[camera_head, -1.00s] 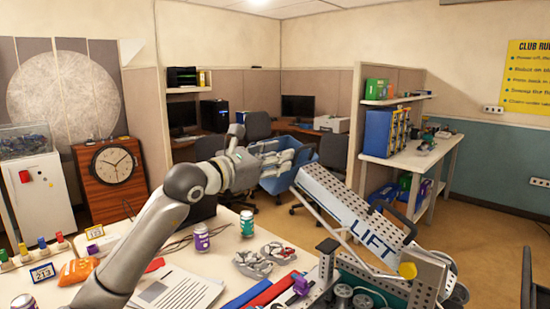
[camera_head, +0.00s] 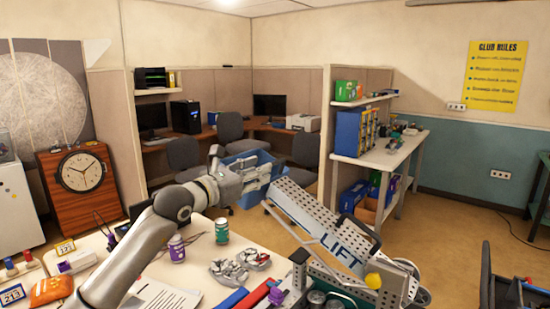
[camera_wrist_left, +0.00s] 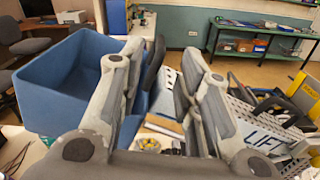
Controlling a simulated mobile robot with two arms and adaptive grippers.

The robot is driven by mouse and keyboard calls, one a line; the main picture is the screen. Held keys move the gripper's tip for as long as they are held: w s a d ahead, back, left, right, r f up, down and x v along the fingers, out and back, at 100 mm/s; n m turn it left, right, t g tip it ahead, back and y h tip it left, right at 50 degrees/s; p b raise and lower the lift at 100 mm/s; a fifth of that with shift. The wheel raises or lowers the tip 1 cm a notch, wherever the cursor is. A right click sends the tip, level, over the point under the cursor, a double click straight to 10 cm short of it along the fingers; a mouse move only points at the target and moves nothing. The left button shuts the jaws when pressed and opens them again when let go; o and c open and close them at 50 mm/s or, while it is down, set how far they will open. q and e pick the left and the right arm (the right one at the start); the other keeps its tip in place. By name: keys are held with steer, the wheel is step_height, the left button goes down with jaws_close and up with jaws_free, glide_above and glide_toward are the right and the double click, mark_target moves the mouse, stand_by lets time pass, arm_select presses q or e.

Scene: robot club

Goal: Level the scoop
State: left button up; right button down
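The blue scoop (camera_head: 277,170) sits at the upper left end of the lift arm marked LIFT (camera_head: 325,225), which slopes down to the right. Its rim looks tilted in the head view. In the left wrist view the scoop (camera_wrist_left: 55,88) is a deep open bin on the left, and the LIFT plate (camera_wrist_left: 262,130) is on the right. My left gripper (camera_head: 262,167) overlaps the scoop in the head view. In the left wrist view its two fingers (camera_wrist_left: 163,50) are apart with a gap between them; whether they touch the scoop is unclear. My right gripper is not in view.
An office chair (camera_head: 185,155) stands behind the arm. A shelf unit (camera_head: 395,150) stands at the back right. Open floor lies to the right.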

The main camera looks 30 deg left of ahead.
mark_target(276, 163)
arm_select(q)
steer(key=w+p, duration=0.1)
steer(key=w, duration=0.1)
steer(key=w+p, duration=0.1)
steer(key=w, duration=0.1)
steer(key=w+p, duration=0.1)
steer(key=w, duration=0.2)
steer(key=shift+d+r, duration=0.2)
steer(key=shift+d, duration=0.1)
steer(key=shift+w+f+p, duration=0.15)
steer(key=shift+w+p, duration=0.15)
steer(key=shift+w, duration=0.25)
jaws_close()
